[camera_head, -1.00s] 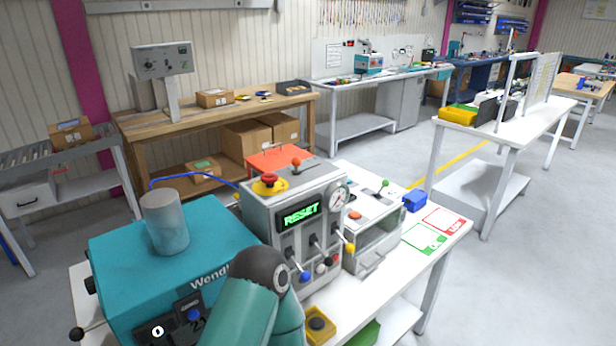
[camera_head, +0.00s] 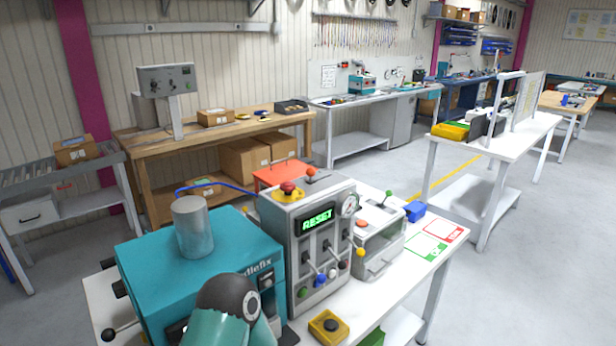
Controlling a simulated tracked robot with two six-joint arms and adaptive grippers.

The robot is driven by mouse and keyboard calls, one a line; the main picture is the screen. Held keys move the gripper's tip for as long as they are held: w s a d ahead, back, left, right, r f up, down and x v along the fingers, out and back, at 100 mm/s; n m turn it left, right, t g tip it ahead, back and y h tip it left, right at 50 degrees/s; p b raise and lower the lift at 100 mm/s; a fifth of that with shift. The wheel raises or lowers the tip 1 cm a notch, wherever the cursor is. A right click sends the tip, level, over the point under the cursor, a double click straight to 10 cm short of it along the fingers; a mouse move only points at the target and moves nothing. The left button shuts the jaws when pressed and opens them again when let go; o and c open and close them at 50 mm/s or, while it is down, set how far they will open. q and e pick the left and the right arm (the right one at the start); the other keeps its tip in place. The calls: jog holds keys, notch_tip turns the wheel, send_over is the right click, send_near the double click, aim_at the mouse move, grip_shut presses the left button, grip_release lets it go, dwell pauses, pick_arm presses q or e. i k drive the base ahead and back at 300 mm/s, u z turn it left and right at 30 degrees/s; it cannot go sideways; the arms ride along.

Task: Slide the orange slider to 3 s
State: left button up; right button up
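A grey control box (camera_head: 298,240) stands on the white bench with a green display (camera_head: 317,219) reading RESET. I cannot tell which orange part is the slider, and no 3 s mark is readable. One of my teal arms shows at the bottom; neither gripper is in view.
A teal machine (camera_head: 190,262) with a grey cylinder (camera_head: 192,228) stands left of the control box. Green and red cards (camera_head: 440,228) lie at the bench's right.

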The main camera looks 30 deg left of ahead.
aim_at(311, 172)
jog(key=i, duration=0.9)
jog(key=z, duration=0.05)
